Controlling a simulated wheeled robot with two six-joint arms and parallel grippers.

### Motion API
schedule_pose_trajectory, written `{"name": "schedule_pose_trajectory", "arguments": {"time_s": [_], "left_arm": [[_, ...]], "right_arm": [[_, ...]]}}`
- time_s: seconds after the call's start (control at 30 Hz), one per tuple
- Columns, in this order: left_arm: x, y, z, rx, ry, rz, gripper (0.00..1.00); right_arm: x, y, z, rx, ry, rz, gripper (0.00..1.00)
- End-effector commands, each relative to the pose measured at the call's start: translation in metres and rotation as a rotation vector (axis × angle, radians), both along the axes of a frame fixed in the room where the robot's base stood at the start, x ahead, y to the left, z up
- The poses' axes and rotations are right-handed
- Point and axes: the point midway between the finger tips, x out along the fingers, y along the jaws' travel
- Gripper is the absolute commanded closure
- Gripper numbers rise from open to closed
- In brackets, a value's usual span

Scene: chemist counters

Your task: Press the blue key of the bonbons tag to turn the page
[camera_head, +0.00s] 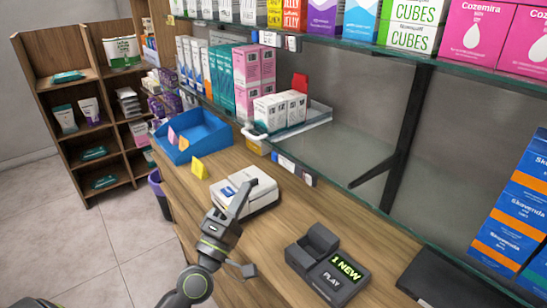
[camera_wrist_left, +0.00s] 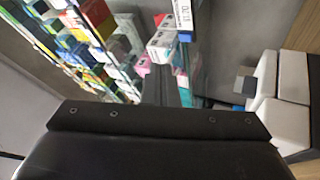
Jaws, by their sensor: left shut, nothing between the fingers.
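My left gripper (camera_head: 243,196) is shut and empty. It points up over the counter, in front of a white device, below the glass shelf. In the left wrist view its dark fingers (camera_wrist_left: 160,88) point toward the shelf. Small electronic tags sit on the shelf edges: a lower tag (camera_head: 295,170) under the glass shelf, and upper tags (camera_head: 270,38) on the higher shelf. A white tag with a price (camera_wrist_left: 183,13) shows in the left wrist view. The writing is too small to tell which is the bonbons tag, and I cannot make out its blue key. My right gripper is not in view.
The white device (camera_head: 262,188) stands on the wooden counter (camera_head: 300,205). A dark message player (camera_head: 328,264) is to its right, a blue bin (camera_head: 192,132) to its left. The glass shelf (camera_head: 350,150) overhangs the counter, with a black bracket (camera_head: 408,120).

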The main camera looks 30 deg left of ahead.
Motion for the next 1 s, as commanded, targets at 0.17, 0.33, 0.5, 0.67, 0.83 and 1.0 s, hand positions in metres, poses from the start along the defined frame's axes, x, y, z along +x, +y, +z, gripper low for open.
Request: {"name": "schedule_pose_trajectory", "arguments": {"time_s": [0.17, 0.33, 0.5, 0.67, 0.83, 1.0], "left_arm": [[0.005, 0.028, 0.012, -0.173, -0.069, 0.049, 1.00], [0.006, 0.038, 0.015, -0.238, -0.091, 0.067, 1.00], [0.006, 0.039, 0.015, -0.242, -0.092, 0.069, 1.00], [0.006, 0.039, 0.015, -0.240, -0.092, 0.069, 1.00], [0.013, 0.036, 0.015, -0.240, -0.093, 0.069, 1.00], [0.033, 0.027, 0.015, -0.241, -0.095, 0.068, 1.00]], "right_arm": [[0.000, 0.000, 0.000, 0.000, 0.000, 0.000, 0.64], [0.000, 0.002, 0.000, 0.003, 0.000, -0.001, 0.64], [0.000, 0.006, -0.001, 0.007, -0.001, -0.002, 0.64], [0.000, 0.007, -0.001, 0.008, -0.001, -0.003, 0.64], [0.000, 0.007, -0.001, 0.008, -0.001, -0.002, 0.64], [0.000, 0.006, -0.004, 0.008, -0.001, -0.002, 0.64]]}}
